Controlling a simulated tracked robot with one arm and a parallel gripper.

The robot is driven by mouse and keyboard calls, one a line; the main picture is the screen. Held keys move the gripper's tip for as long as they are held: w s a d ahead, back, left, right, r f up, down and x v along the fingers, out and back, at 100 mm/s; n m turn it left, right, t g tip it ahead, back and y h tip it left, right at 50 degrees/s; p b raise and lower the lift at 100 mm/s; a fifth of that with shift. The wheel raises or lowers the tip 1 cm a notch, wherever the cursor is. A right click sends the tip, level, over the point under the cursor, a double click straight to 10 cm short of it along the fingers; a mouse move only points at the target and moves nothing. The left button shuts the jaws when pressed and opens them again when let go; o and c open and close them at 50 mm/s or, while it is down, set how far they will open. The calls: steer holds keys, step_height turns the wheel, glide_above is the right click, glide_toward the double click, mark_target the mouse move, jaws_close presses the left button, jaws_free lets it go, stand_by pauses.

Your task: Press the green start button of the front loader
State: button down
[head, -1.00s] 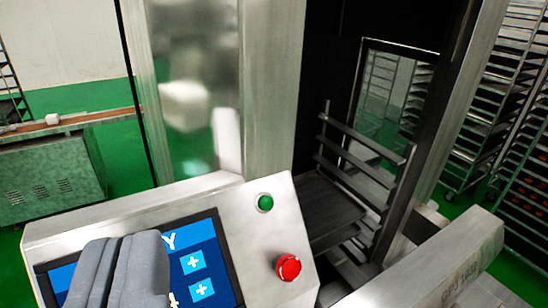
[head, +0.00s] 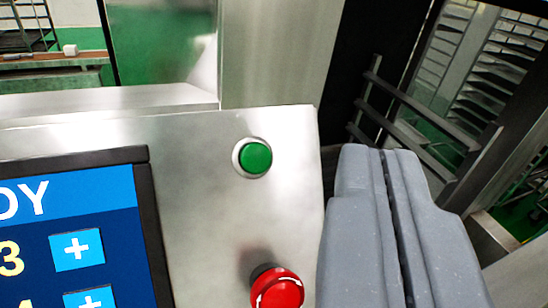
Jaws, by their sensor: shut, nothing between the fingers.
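The green start button (head: 255,158) is a round button in a pale metal ring on the upper right of the steel control panel (head: 210,215). My gripper (head: 383,152) is grey, with its two fingers shut together and nothing between them. It shows at the lower right, to the right of the green button and beyond the panel's right edge in the picture. It is apart from the button in the picture, and the button is fully visible. How far the fingertips are from the panel in depth I cannot tell.
A red emergency knob (head: 277,288) sits below the green button. A blue touch screen (head: 75,235) with plus keys fills the panel's left. A steel column (head: 275,55) stands behind the panel. A dark rack (head: 420,120) stands behind the gripper on the right.

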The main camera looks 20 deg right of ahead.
mark_target(256, 158)
steer(key=shift+w+f, duration=0.1)
steer(key=w+f, duration=0.2)
steer(key=w, duration=0.1)
steer(key=w+a+f, duration=0.1)
steer(key=w, duration=0.1)
steer(key=shift+f, duration=0.15)
steer(key=shift+w+a+f+p, duration=0.2)
steer(key=shift+w+f+p, duration=0.6)
steer(key=shift+w, duration=0.15)
stand_by(1.6)
steer(key=shift+w+f+p, duration=0.15)
steer(key=shift+w+p, duration=0.15)
steer(key=shift+p, duration=0.05)
steer(key=shift+w+a+f, duration=0.15)
steer(key=shift+w+f, duration=0.05)
steer(key=shift+w, duration=0.1)
stand_by(0.8)
steer(key=shift+s, duration=0.1)
steer(key=shift+s+r, duration=0.4)
steer(key=shift+s, duration=0.15)
steer(key=shift+d, duration=0.2)
